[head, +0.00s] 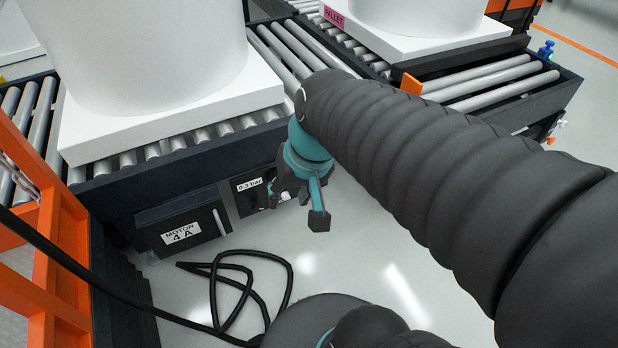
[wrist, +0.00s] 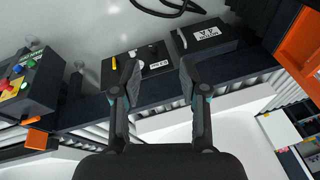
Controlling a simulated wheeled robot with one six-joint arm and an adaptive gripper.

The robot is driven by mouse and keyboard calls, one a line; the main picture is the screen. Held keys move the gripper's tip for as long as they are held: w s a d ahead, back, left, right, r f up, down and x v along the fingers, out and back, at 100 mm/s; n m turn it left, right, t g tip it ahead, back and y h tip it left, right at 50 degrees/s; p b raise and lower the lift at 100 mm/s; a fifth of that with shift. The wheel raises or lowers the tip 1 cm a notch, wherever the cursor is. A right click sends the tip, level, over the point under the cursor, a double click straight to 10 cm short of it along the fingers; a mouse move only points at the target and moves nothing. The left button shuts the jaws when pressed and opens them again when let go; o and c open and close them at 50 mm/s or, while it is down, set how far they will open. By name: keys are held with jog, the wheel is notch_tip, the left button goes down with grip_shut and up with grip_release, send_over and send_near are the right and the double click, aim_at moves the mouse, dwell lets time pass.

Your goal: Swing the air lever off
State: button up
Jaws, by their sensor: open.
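A dark panel (head: 240,196) labelled "0.3 bar" sits under the edge of the conveyor, partly hidden behind my gripper (head: 297,204). In the wrist view the same panel (wrist: 154,70) lies ahead of my gripper (wrist: 160,78), with its label between the fingers. A small yellow bar (wrist: 113,63) shows on the panel, just left of the left finger; it looks like the air lever, but its setting is unclear. A dark round part, possibly a gauge, sits near the label. My gripper is open and empty, with no clear contact with the panel.
Beside the panel is a box (head: 183,234) labelled "MOTOR 4 A" with a pale handle. A black cable (head: 246,258) loops on the floor. A white tank (head: 145,40) stands on the roller conveyor. A control box with coloured buttons (wrist: 30,85) is left in the wrist view.

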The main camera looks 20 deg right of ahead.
jog(key=w+d+f+m+t+y+b, duration=0.2)
jog(key=w+d+f+m+y+b, duration=0.15)
jog(key=w+f+m+y, duration=1.25)
jog(key=w+d+f+m+t+h+b, duration=0.1)
jog(key=w+d+f+m+t+h, duration=0.2)
jog(key=d+f+m+t+h, duration=0.7)
jog(key=w+d+f+m+t+h, duration=0.2)
jog(key=w+d+f+m+h, duration=0.25)
jog(key=d+f, duration=1)
jog(key=shift+m+y, duration=0.35)
jog(key=shift+m, duration=0.1)
jog(key=w+a+f, duration=0.1)
jog(key=w+a, duration=0.1)
jog(key=w, duration=0.2)
jog(key=w+a+f, duration=0.1)
jog(key=w+a, duration=0.1)
jog(key=w, duration=0.2)
jog(key=w+a+f, duration=0.1)
jog(key=w+a, duration=0.1)
jog(key=w, duration=0.2)
jog(key=shift+w+a+f+b, duration=0.1)
jog(key=shift+a+f+b, duration=0.05)
jog(key=shift+f+b, duration=0.15)
grip_shut()
